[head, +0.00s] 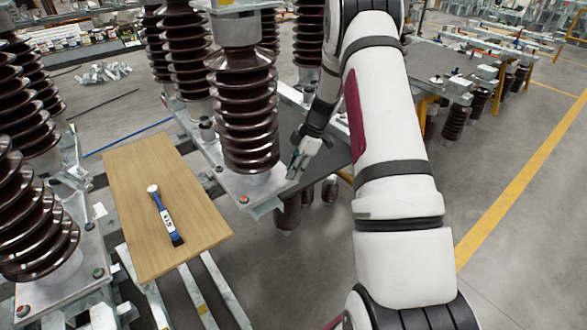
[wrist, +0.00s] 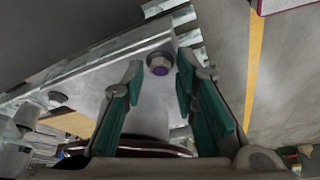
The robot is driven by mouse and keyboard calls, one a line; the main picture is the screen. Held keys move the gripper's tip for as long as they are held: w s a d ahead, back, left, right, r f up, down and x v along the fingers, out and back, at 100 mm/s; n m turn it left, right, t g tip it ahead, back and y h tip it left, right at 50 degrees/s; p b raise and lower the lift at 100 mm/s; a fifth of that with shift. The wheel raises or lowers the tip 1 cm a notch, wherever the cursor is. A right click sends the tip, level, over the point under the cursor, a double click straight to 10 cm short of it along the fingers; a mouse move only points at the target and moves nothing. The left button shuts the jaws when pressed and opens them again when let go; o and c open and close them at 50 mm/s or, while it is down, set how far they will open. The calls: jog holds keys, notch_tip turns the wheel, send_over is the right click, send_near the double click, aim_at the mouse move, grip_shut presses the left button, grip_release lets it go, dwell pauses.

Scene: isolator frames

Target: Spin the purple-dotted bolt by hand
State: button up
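The purple-dotted bolt (wrist: 158,64) is a grey hex head with a purple centre, standing on a pale metal plate (wrist: 95,82) in the wrist view. My gripper (wrist: 160,78) is open. Its green-padded fingers lie to the left and right of the bolt in the picture, with a gap on each side, and I see no contact. In the head view my gripper (head: 296,166) is at the right corner of the base plate under the nearest brown ribbed insulator (head: 247,110). I cannot make out the purple-dotted bolt there.
Another bolt (wrist: 58,97) sits further left on the plate. A red-marked bolt (head: 243,199) is at the plate's front corner. A wooden board (head: 130,180) carries a blue-handled brush (head: 166,218). More insulators (head: 30,195) stand left. The floor at right is open.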

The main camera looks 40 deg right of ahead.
grip_shut()
jog(key=shift+m, duration=0.3)
jog(key=m, duration=0.1)
jog(key=m+t+p, duration=0.1)
jog(key=m+h+p, duration=0.1)
jog(key=m, duration=0.1)
jog(key=shift+s+a+r+t, duration=0.1)
jog(key=shift+s+a+t, duration=0.05)
jog(key=shift+s+t, duration=0.15)
jog(key=shift+a+m+t+h+p, duration=0.15)
jog(key=shift+m+h+p, duration=0.25)
jog(key=shift+m, duration=0.8)
jog(key=shift+m+t+h+p, duration=0.25)
jog(key=shift+m+h, duration=0.15)
jog(key=shift+m, duration=0.8)
jog(key=o, duration=0.6)
grip_release()
jog(key=shift+c, duration=0.2)
